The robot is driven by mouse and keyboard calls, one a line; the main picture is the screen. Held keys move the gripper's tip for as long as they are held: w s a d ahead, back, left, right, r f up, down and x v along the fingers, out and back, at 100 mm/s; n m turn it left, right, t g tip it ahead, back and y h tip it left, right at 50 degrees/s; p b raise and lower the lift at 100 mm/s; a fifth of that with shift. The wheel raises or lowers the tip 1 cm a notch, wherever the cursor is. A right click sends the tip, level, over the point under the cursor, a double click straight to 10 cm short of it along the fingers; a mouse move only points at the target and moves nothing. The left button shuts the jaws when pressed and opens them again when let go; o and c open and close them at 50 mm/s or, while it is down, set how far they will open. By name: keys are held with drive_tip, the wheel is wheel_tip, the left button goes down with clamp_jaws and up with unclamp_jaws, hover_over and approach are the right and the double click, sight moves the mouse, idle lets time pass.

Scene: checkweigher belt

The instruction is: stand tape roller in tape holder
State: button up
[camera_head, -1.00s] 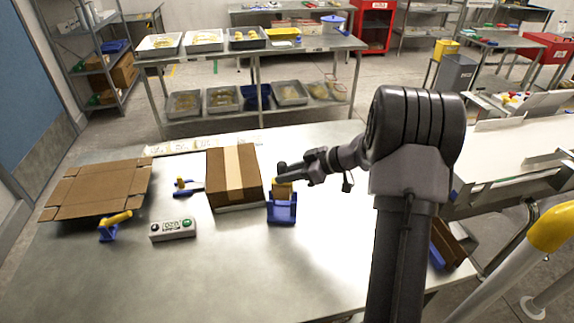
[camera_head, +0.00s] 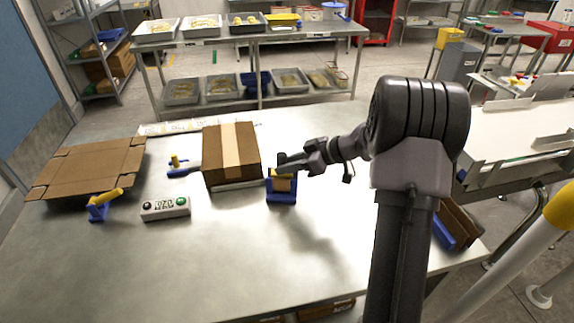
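A blue tape holder (camera_head: 281,198) stands on the metal table, right of the taped brown box. A brown tape roller (camera_head: 284,185) with a yellow part on top sits upright in or just above it; I cannot tell whether it rests on the bottom. My gripper (camera_head: 284,166), dark grey, reaches in from the right, its fingertips at the roller's yellow top. The view is too small and the fingers overlap too much to show whether they are open or closed on it.
A taped brown box (camera_head: 232,158) stands close left of the holder. Farther left are a flattened carton (camera_head: 88,168), two blue-and-yellow tools (camera_head: 98,208) (camera_head: 178,167) and a button box (camera_head: 165,208). The table front is clear. A conveyor (camera_head: 510,150) stands right.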

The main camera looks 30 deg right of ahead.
drive_tip(key=o, duration=0.5)
drive_tip(key=shift+c, duration=0.2)
drive_tip(key=p+v, duration=0.5)
drive_tip(key=v, duration=1.2)
drive_tip(key=shift+s, duration=0.2)
drive_tip(key=shift+d, duration=0.15)
drive_tip(key=s+a+r+m+g+h, duration=0.1)
drive_tip(key=s+a+r+m, duration=0.15)
drive_tip(key=a, duration=0.55)
drive_tip(key=s+a+r+m+g+h, duration=0.1)
drive_tip(key=s+a+r+m+g, duration=0.15)
drive_tip(key=a, duration=0.65)
drive_tip(key=s+a+r+m+g+h, duration=0.1)
drive_tip(key=s+a+r, duration=0.2)
drive_tip(key=a, duration=0.5)
drive_tip(key=s+a+m+t+h, duration=0.2)
drive_tip(key=s+a+m, duration=0.4)
drive_tip(key=s, duration=0.5)
drive_tip(key=shift+f+m+h, duration=0.15)
drive_tip(key=shift+m+h, duration=0.15)
